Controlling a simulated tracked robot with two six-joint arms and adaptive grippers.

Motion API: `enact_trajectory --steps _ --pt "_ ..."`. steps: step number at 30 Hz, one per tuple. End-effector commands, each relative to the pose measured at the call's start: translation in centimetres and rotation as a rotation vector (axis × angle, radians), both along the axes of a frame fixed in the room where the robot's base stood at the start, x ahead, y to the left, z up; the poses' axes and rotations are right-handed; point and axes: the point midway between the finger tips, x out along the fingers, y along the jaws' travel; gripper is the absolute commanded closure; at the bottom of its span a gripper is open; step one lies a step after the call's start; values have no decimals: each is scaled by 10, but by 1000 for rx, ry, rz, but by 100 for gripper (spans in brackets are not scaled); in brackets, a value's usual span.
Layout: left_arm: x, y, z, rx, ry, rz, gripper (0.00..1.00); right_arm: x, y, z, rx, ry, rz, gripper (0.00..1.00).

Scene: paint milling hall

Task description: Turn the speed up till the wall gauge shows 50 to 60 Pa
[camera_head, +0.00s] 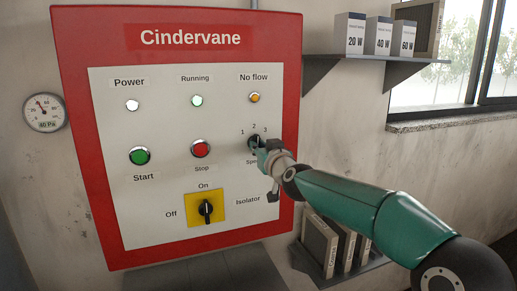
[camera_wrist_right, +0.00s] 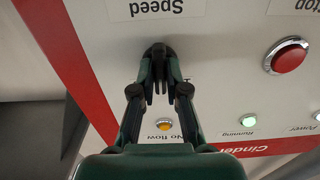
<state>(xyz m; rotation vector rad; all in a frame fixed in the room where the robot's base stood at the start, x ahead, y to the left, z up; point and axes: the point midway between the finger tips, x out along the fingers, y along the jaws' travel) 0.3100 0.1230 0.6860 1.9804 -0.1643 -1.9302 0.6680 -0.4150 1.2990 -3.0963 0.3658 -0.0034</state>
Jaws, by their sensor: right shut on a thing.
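The red-framed Cindervane panel (camera_head: 180,30) hangs on the wall. Its speed knob (camera_head: 254,142) sits under the marks 1, 2 and 3, mostly hidden by my right gripper (camera_head: 262,147). In the right wrist view, the dark knob (camera_wrist_right: 158,50) is between the fingertips of my right gripper (camera_wrist_right: 160,85), which is shut on it. Which mark the knob points at cannot be told. The round wall gauge (camera_head: 45,107) is left of the panel; its label reads 40 Pa and its needle leans up and left. My left gripper is not in view.
The green Start button (camera_head: 140,155), red Stop button (camera_head: 200,148) and yellow isolator (camera_head: 206,208), its handle upright toward On, are left of my arm. The Running lamp (camera_head: 197,100) looks lit pale green.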

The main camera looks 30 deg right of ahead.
Motion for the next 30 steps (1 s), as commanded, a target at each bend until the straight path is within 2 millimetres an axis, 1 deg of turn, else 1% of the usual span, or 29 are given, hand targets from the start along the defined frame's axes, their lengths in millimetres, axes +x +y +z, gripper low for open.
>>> enact_trajectory --steps 8,21,30 --pt "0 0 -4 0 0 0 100 0 0 0 128 -32 1 100" --pt "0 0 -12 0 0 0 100 0 -1 0 485 -117 0 100" --pt "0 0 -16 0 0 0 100 -1 -2 0 674 -164 -1 100"
